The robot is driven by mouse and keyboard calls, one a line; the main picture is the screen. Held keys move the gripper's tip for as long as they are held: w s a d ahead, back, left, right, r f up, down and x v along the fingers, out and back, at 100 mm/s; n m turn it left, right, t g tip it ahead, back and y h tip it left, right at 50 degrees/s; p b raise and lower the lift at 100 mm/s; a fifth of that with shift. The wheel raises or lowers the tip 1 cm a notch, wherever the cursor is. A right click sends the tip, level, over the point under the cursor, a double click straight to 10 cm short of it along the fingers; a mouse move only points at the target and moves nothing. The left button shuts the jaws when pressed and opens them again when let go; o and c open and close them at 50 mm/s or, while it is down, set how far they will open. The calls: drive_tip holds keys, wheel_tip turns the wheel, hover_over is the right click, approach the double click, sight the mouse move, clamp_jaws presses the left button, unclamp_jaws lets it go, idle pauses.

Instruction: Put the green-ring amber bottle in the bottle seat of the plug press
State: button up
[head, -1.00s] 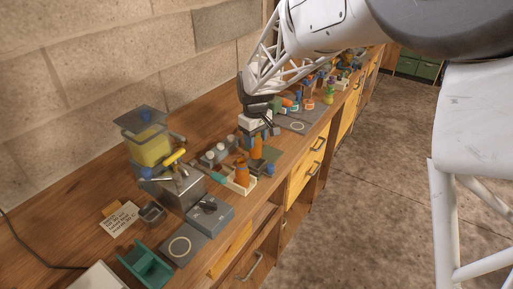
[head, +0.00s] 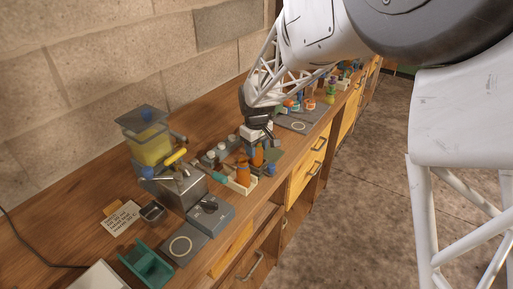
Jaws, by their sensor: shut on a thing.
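My gripper (head: 258,145) is over the middle of the bench, pointing down. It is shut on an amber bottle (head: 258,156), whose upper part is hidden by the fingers. The bottle's ring colour is too small to make out. Another amber bottle (head: 243,173) stands in a pale tray (head: 238,187) just left of and nearer than my gripper. I cannot tell for certain which fixture is the plug press, and its bottle seat is not clearly visible.
A still with a yellow vessel (head: 153,150) and a metal box (head: 181,190) stand at left. A grey block with a black knob (head: 211,214), a ringed plate (head: 181,247) and a teal holder (head: 147,266) are nearer. More bottles crowd the bench beyond my gripper.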

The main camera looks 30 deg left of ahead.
drive_tip(key=o, duration=1)
drive_tip(key=shift+f, duration=0.15)
wheel_tip(320, 180, up, 12)
drive_tip(key=shift+r, duration=0.2)
idle(0.9)
